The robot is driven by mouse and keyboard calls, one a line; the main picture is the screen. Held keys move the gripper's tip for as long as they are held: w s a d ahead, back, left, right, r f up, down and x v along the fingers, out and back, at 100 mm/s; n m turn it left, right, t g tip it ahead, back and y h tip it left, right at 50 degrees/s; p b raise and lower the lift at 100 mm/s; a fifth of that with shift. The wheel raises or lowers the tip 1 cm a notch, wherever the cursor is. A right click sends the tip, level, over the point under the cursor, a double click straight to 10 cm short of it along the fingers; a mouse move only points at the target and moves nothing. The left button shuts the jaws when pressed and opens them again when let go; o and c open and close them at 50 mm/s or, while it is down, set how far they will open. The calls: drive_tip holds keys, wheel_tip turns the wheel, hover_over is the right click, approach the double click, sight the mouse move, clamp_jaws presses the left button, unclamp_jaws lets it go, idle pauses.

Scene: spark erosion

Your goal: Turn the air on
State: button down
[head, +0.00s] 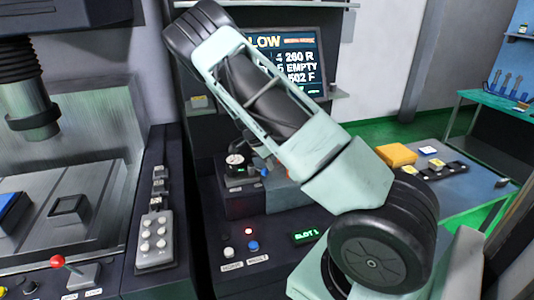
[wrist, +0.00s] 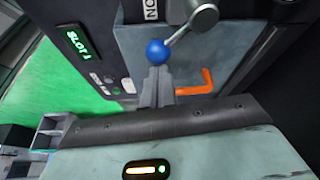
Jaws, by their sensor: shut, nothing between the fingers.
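In the wrist view a grey lever with a blue ball knob (wrist: 157,51) runs from a round metal pivot (wrist: 203,14) at the upper right down to the left. My gripper (wrist: 157,75) is shut and empty, its fingertips right at the ball's lower edge; I cannot tell whether they touch it. An orange bent handle (wrist: 197,84) sits just to the right of the fingers. A label beside the pivot is only partly in view. In the head view my arm hides most of the gripper and the lever. A round gauge (head: 235,160) stands on a dark box left of it.
A button pad (head: 154,240) and a red-knobbed lever (head: 58,262) are at the left. A side table (head: 470,205) stands at the right.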

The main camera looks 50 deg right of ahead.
drive_tip(key=a+m, duration=0.1)
drive_tip(key=m, duration=0.1)
drive_tip(key=a+m+g+y, duration=0.1)
drive_tip(key=a+m, duration=0.1)
drive_tip(key=m, duration=0.1)
drive_tip(key=shift+s+a+g, duration=0.1)
drive_tip(key=shift+g, duration=0.2)
drive_tip(key=shift+w+d, duration=0.3)
drive_tip(key=shift+w, duration=0.45)
drive_tip(key=shift+d, duration=0.1)
drive_tip(key=shift+s+d+r+p, duration=0.15)
drive_tip(key=shift+s+d+p, duration=0.05)
drive_tip(key=shift+p, duration=0.1)
drive_tip(key=shift+s+d+r, duration=0.7)
drive_tip(key=shift+s+d, duration=0.2)
drive_tip(key=shift+s, duration=0.1)
drive_tip(key=b+v, duration=0.3)
drive_tip(key=v, duration=0.6)
drive_tip(key=shift+r, duration=0.45)
